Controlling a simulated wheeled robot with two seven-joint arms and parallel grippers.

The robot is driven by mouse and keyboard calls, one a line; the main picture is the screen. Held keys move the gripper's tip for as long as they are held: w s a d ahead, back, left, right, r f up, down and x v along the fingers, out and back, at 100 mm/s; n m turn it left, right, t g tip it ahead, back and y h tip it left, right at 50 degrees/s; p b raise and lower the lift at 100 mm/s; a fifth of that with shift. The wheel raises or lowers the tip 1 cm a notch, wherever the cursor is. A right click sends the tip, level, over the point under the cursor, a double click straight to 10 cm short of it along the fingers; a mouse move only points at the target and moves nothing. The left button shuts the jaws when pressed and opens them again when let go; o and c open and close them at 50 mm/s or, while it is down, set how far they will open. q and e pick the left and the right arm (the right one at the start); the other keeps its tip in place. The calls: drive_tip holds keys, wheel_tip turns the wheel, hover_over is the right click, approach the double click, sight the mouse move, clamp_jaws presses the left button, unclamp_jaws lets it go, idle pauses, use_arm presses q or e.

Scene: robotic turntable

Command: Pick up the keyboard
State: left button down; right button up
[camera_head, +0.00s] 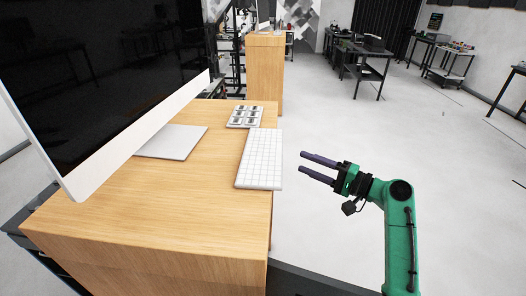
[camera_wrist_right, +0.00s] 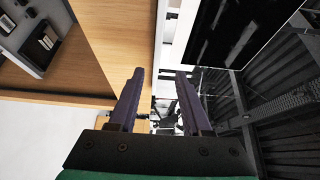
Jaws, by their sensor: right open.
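The white keyboard (camera_head: 260,158) lies flat on the wooden desk along its right edge in the head view. Its keys face up and nothing covers it. My right gripper (camera_head: 301,161) is open and empty, to the right of the keyboard, beyond the desk edge. Its two dark fingers point left toward the keyboard, with a gap between them and it. In the right wrist view my right gripper (camera_wrist_right: 159,71) shows two fingers apart with nothing held. I cannot clearly make out the keyboard there. My left gripper is not in view.
A large monitor (camera_head: 105,85) on a silver stand (camera_head: 172,142) takes up the left of the desk (camera_head: 165,205). Open floor (camera_head: 345,125) lies to the right. Dark tables stand far back.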

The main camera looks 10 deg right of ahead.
sight(263, 153)
drive_tip(key=x, duration=0.7)
drive_tip(key=shift+w+f, duration=0.25)
drive_tip(key=shift+w, duration=0.1)
drive_tip(key=shift+c, duration=0.6)
drive_tip(key=shift+d, duration=0.15)
clamp_jaws()
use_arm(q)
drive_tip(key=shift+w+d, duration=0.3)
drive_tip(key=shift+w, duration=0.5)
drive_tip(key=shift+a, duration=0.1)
